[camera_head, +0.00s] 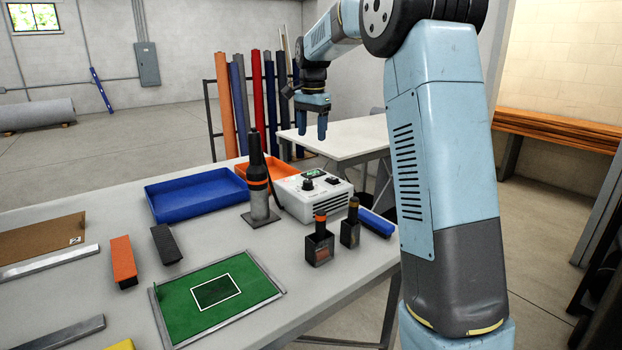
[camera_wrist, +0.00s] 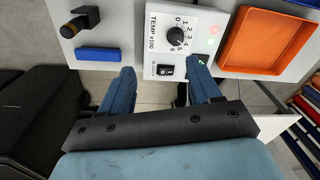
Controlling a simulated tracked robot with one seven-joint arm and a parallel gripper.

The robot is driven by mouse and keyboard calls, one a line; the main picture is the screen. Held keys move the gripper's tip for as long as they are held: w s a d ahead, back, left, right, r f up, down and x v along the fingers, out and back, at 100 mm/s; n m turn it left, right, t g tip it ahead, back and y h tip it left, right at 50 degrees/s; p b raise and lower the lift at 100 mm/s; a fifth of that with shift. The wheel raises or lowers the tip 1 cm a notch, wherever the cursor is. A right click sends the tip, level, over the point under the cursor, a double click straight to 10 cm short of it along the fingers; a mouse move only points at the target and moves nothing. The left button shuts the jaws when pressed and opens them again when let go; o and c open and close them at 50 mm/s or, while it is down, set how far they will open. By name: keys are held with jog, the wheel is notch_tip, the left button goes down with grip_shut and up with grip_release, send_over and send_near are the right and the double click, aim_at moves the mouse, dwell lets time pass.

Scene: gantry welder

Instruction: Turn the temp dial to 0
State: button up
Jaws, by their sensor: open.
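The temp dial (camera_wrist: 177,38) is a round black knob on a white control box (camera_wrist: 150,62). The numbers 0 to 6 curve around its right side, beside the label "TEMP x100". I cannot tell surely which number it points to. In the head view the box (camera_head: 318,208) stands near the table's far right edge, with the dial (camera_head: 308,184) on top. My gripper (camera_head: 314,134) is open and empty, above and beyond the box. In the wrist view its fingers (camera_wrist: 162,86) point toward the box's switch edge, apart from the dial.
A black rocker switch (camera_wrist: 165,71) and a small lit lamp (camera_wrist: 213,30) share the panel. A dark torch tool (camera_head: 257,185) stands close left of the box. Two small black holders (camera_head: 319,247) stand in front. An orange tray (camera_wrist: 300,40) and blue tray (camera_head: 190,202) are nearby.

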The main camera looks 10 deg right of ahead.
jog(key=m, duration=0.2)
send_over(308, 180)
notch_tip(308, 180, down, 4)
jog(key=shift+g, duration=0.4)
notch_tip(308, 180, down, 14)
jog(key=shift+a, duration=0.1)
jog(key=shift+c, duration=0.4)
